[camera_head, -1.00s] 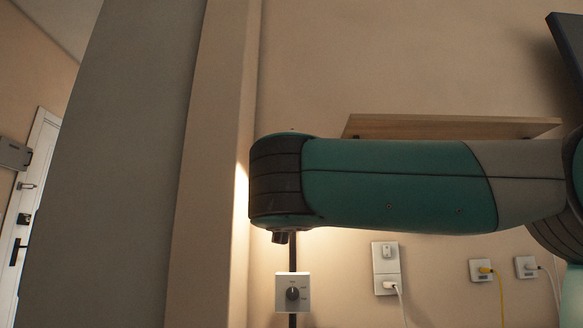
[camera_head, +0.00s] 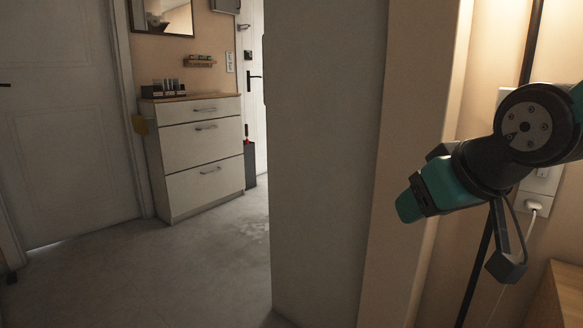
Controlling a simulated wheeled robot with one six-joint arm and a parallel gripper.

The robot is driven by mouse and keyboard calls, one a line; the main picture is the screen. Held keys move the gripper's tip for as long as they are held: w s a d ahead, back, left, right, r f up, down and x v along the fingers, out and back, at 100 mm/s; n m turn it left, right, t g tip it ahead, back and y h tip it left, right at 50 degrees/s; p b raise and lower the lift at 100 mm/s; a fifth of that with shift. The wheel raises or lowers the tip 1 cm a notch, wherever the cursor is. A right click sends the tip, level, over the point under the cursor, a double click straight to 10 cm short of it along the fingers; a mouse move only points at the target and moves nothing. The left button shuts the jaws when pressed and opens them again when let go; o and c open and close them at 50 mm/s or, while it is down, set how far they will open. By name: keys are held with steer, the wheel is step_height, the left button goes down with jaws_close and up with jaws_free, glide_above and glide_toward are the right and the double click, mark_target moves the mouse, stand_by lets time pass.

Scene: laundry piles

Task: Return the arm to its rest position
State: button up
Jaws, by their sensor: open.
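My arm reaches in from the right edge of the head view, with a round dark joint and a teal wrist piece. At its end is my gripper (camera_head: 474,208), seen at an angle in front of the wall corner. One dark finger hangs down at the lower right of the wrist. The other finger is mostly hidden behind the wrist. The gripper is open and I see nothing held in it.
A grey wall end (camera_head: 325,150) stands in the middle. Left of it are a white chest of drawers (camera_head: 205,155), a white door (camera_head: 70,120) and free grey floor (camera_head: 150,270). A wall socket (camera_head: 537,190) and a wooden surface (camera_head: 562,300) are at the right.

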steer(key=s+a+f+n+g+y, duration=0.15)
steer(key=s+f+g, duration=0.25)
steer(key=s, duration=0.4)
steer(key=s+a+f+n+g, duration=0.2)
steer(key=s+f+g, duration=0.25)
steer(key=s, duration=0.35)
step_height(320, 180, up, 33)
steer(key=p, duration=3.3)
steer(key=shift+s, duration=0.25)
steer(key=shift+a, duration=0.1)
